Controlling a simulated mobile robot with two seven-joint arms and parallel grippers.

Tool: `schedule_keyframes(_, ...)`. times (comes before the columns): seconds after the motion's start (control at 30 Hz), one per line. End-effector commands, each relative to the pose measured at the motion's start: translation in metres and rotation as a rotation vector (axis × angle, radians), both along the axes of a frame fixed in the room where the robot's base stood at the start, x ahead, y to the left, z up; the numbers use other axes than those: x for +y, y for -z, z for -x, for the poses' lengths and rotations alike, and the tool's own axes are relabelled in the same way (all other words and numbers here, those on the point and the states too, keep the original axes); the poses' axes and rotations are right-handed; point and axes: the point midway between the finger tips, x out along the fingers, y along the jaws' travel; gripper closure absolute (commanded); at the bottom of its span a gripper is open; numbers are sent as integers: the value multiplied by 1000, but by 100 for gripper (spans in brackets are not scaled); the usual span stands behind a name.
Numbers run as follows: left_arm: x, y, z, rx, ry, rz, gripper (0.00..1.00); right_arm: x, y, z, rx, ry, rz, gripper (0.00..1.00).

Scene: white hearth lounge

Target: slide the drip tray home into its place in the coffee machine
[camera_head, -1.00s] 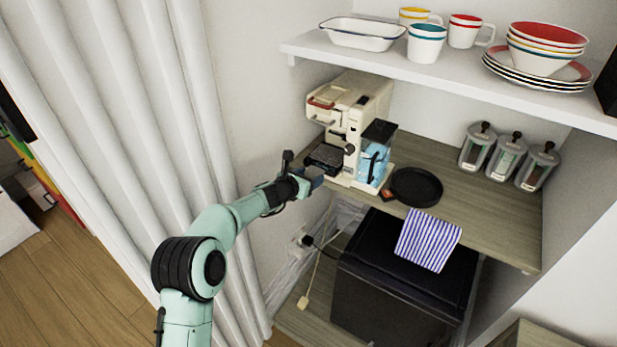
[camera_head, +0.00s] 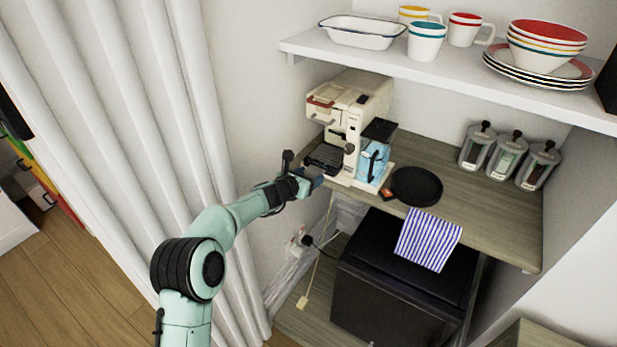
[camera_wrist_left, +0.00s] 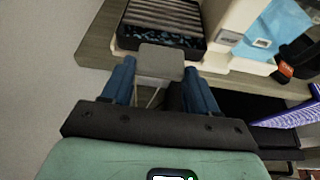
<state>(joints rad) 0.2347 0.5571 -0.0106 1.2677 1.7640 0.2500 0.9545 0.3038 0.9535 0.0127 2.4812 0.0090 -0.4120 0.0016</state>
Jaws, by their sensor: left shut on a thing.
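The cream coffee machine (camera_head: 346,120) stands at the left end of the wooden counter. The dark drip tray (camera_head: 325,158) lies low at its front, under the brew head. In the left wrist view the tray (camera_wrist_left: 165,22) shows a ribbed grey grate in a black frame, with a grey front tab toward me. My left gripper (camera_head: 312,180) is at the counter's front edge. In the wrist view its blue fingers (camera_wrist_left: 158,72) stand either side of the tab, shut on it. The tray's rear end is hidden, so I cannot tell its depth in the machine. My right gripper is out of view.
A blue water tank (camera_head: 373,163) is at the machine's right side. A round black tray (camera_head: 416,186) and a striped cloth (camera_head: 428,239) are to its right. Glass canisters (camera_head: 506,156) stand at the back right. A white shelf (camera_head: 440,75) overhangs the counter.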

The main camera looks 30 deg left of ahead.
Motion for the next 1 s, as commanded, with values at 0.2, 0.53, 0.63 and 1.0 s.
schedule_keyframes(0.2,0,-1,0,-2,0,0,82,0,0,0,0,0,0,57)
schedule_keyframes(0.53,0,1,0,-2,0,0,82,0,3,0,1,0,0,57)
schedule_keyframes(0.63,0,2,0,-2,0,0,82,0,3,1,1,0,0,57)
schedule_keyframes(1.0,0,4,0,-1,0,0,11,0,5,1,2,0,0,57)
